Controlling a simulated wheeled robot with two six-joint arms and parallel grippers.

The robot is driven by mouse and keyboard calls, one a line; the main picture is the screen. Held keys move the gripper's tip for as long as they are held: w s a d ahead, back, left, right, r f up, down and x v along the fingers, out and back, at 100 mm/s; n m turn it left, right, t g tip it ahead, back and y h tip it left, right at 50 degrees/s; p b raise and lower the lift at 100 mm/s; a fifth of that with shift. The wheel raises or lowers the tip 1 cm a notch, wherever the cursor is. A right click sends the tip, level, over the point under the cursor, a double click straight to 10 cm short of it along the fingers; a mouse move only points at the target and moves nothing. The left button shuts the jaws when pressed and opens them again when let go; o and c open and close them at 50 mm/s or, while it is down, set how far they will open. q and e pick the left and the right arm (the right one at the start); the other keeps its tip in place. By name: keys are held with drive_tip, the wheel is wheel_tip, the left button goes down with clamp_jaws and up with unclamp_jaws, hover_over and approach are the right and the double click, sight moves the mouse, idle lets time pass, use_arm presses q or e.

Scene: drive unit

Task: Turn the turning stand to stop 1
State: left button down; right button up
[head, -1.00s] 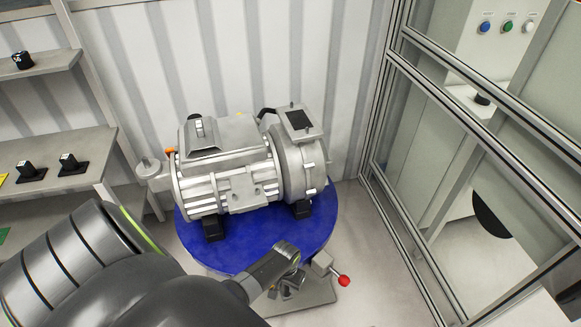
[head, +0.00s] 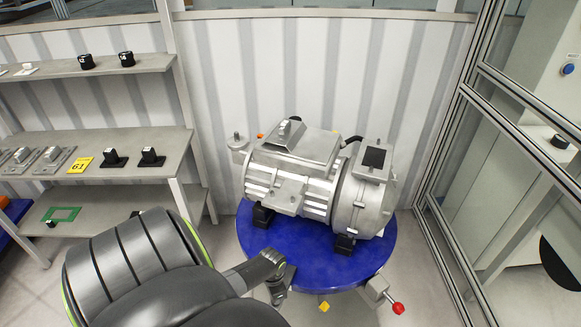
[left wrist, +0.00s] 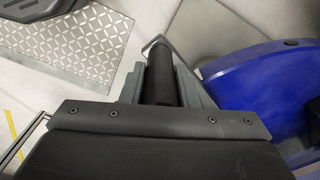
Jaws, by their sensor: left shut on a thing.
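The turning stand is a round blue turntable (head: 376,256) carrying a grey motor (head: 290,185) on black feet. A lever with a red knob (head: 398,308) sticks out at its front right. A small yellow mark (head: 323,306) shows below its front rim. My left gripper (head: 276,284) is at the stand's front left edge. In the left wrist view its jaws are shut on a dark round handle (left wrist: 162,75), with the blue turntable (left wrist: 262,85) just to the right. The stop numbers cannot be read. My right gripper is not in view.
Shelves (head: 100,140) on the left hold several small black and grey parts and a yellow tag (head: 80,165). A glazed, metal-framed partition (head: 500,115) stands close on the right. A corrugated wall (head: 290,70) is behind the stand. A diamond-plate surface (left wrist: 75,40) shows in the left wrist view.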

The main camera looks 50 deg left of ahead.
use_arm(q)
drive_tip(key=s+a+m+b, duration=0.2)
drive_tip(key=a+b, duration=0.7)
drive_tip(key=a, duration=0.5)
drive_tip(key=s+a+m+b, duration=0.3)
drive_tip(key=a+b, duration=0.5)
drive_tip(key=a, duration=0.6)
drive_tip(key=shift+r+m+b, duration=0.2)
drive_tip(key=shift+m+b, duration=0.2)
drive_tip(key=shift+a+r, duration=0.1)
drive_tip(key=c, duration=1.4)
unclamp_jaws()
drive_tip(key=o, duration=0.3)
drive_tip(key=shift+a+f, duration=0.15)
drive_tip(key=shift+f, duration=0.15)
wheel_tip(320, 180, up, 17)
drive_tip(key=p, duration=0.3)
drive_tip(key=shift+r, duration=0.2)
